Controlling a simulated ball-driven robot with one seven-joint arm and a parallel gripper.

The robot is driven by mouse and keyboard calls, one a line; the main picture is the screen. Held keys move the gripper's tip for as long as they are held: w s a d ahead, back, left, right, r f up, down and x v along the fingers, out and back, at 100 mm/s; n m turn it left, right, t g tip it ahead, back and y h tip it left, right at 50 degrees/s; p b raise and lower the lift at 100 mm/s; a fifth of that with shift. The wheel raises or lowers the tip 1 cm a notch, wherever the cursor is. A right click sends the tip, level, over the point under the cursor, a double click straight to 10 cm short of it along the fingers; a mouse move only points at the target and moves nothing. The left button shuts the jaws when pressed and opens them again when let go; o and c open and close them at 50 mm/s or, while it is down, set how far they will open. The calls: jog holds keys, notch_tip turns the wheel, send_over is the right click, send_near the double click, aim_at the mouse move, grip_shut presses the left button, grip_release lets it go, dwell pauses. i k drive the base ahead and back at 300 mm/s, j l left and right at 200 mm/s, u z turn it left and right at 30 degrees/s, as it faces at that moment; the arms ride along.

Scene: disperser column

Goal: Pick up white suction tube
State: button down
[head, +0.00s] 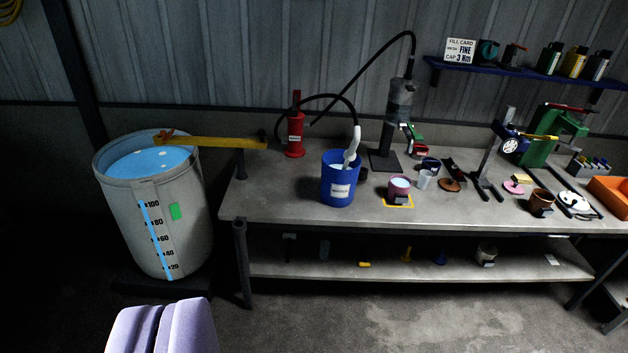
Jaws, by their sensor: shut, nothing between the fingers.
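The white suction tube (352,147) leans in a blue bucket (337,186) on the workbench. Its upper part sticks out above the rim, and its lower end is hidden inside. A black hose loops from near its top towards a red pump (295,136) at the back left. My gripper (176,312) shows as pale purple fingers at the bottom left. It is shut and empty, well in front of the bench and apart from the tube.
A large drum (170,225) of blue liquid stands left of the bench (275,200). A yellow bar (215,143) reaches from the bench over the drum. Cups, a column stand (386,155) and tools crowd the bench right of the bucket. The floor in front is clear.

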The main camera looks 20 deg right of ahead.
aim_at(349, 155)
jog(key=i+l+z, duration=0.2)
jog(key=i, duration=0.8)
jog(key=i+z, duration=0.2)
jog(key=i, duration=0.75)
jog(key=i+j+z, duration=0.15)
jog(key=i, duration=0.85)
